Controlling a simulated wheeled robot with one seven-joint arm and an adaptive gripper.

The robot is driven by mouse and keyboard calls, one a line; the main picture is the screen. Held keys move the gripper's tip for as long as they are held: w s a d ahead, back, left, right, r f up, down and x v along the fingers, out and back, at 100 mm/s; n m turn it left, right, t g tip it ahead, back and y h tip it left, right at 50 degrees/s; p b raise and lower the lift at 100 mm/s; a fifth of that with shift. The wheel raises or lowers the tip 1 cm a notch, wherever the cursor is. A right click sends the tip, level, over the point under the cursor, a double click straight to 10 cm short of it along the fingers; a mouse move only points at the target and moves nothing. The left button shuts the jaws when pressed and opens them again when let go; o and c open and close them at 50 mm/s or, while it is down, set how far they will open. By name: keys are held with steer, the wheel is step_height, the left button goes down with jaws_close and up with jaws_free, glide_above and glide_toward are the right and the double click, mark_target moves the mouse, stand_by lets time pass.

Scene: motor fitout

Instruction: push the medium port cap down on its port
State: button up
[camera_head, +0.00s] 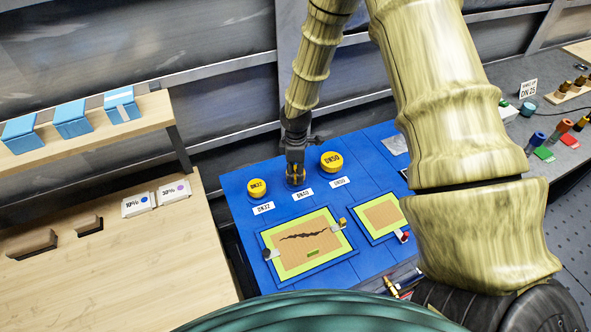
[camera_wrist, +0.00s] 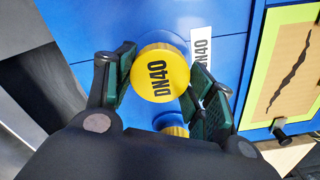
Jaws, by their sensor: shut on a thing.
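The medium port cap (camera_wrist: 160,76) is round and yellow, marked DN40. It sits between the two green-padded fingers of my gripper (camera_wrist: 163,84) in the wrist view, with its top face showing. My gripper is shut on it. In the head view my gripper (camera_head: 296,178) points down over the blue panel, behind a white label (camera_head: 302,194), and mostly hides the cap. The matching DN40 label (camera_wrist: 201,52) lies beside the cap in the wrist view. The port under the cap is hidden, so I cannot tell whether the cap is fully seated.
A smaller yellow cap (camera_head: 258,189) stands left of my gripper and a larger DN50 cap (camera_head: 332,161) stands right. A framed cracked patch (camera_head: 306,244) lies in front on the blue panel (camera_head: 243,215). A wooden shelf with blue boxes (camera_head: 72,119) is at left.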

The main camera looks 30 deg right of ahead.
steer(key=o, duration=0.8)
step_height(320, 180, up, 12)
stand_by(0.6)
steer(key=shift+r, duration=0.1)
